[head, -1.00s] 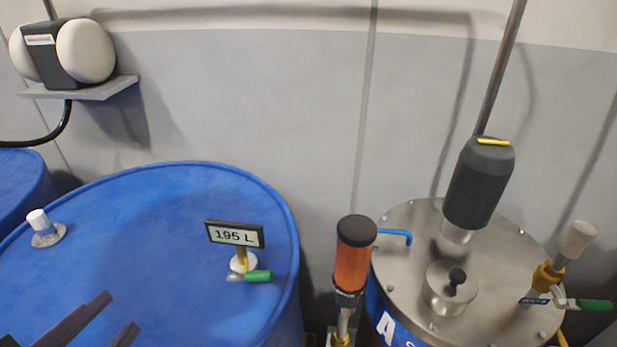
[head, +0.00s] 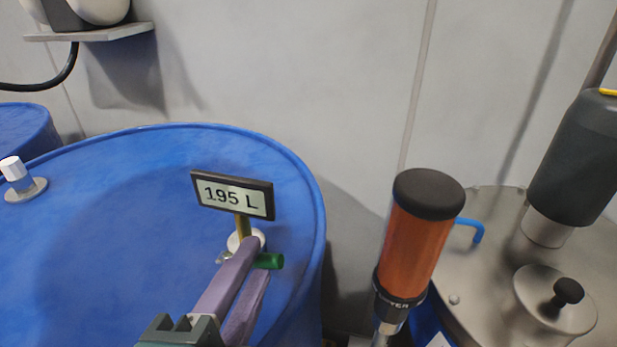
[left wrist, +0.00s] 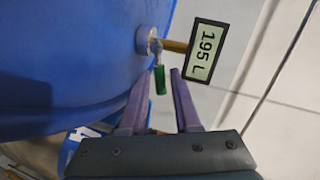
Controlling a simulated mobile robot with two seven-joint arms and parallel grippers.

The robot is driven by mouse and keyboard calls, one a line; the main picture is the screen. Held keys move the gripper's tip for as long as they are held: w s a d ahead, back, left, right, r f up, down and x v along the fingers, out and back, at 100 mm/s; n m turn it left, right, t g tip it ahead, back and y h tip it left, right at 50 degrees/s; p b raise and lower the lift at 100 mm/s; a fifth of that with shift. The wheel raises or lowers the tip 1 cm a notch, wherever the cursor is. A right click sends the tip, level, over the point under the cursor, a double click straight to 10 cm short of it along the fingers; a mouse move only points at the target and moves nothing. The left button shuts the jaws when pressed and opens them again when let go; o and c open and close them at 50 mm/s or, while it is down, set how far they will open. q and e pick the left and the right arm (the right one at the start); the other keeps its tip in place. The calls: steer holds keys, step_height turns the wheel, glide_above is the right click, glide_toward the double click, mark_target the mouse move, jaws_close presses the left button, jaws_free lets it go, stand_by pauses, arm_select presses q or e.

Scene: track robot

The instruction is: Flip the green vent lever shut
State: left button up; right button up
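The green lever (head: 268,261) sits at the base of a small brass fitting on top of the blue drum (head: 110,235). The fitting carries a display sign (head: 232,195) reading 195 L. My left gripper (head: 257,256) reaches in from below with its purple-grey fingers at the lever and partly hides it. In the left wrist view, the lever (left wrist: 160,80) shows between the two parted fingertips (left wrist: 160,74). The gripper is open; I cannot tell whether a finger touches the lever. My right gripper is in neither view.
An orange cylinder with a black cap (head: 412,235) stands right of the drum. Beyond it is a steel lid (head: 485,265) with a blue hook, a knobbed cap (head: 555,300) and a dark grey cylinder (head: 578,160). A white-capped bung (head: 22,180) is on the drum's left.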

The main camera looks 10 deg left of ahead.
arm_select(q)
steer(key=shift+x, duration=1.25)
jaws_close()
